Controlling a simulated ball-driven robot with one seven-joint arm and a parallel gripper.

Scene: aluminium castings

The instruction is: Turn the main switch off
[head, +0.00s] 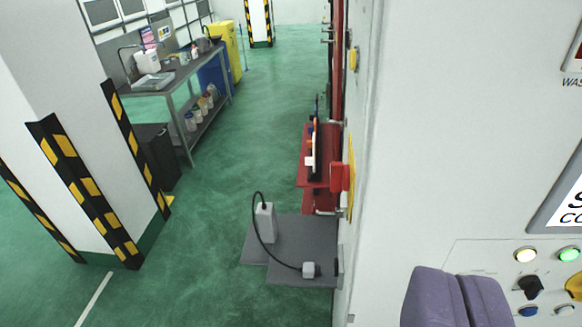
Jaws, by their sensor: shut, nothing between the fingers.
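A red handle (340,178) stands out from a yellow plate (350,180) on the left side face of the white cabinet (420,130). It looks like the main switch, but I see it nearly edge-on and cannot tell its setting. My gripper (460,283) has purple fingers and is shut and empty at the bottom right. It is in front of the cabinet's near face, well to the right of and below the red handle in the picture. It is just left of a control panel with a black rotary knob (528,287).
The panel also has a lit white lamp (525,255), a lit green lamp (569,254) and a blue button (527,311). A grey box with a cable (265,222) stands on a grey plate by the cabinet. A striped pillar (70,170) and a workbench (175,75) are left. Green floor between is clear.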

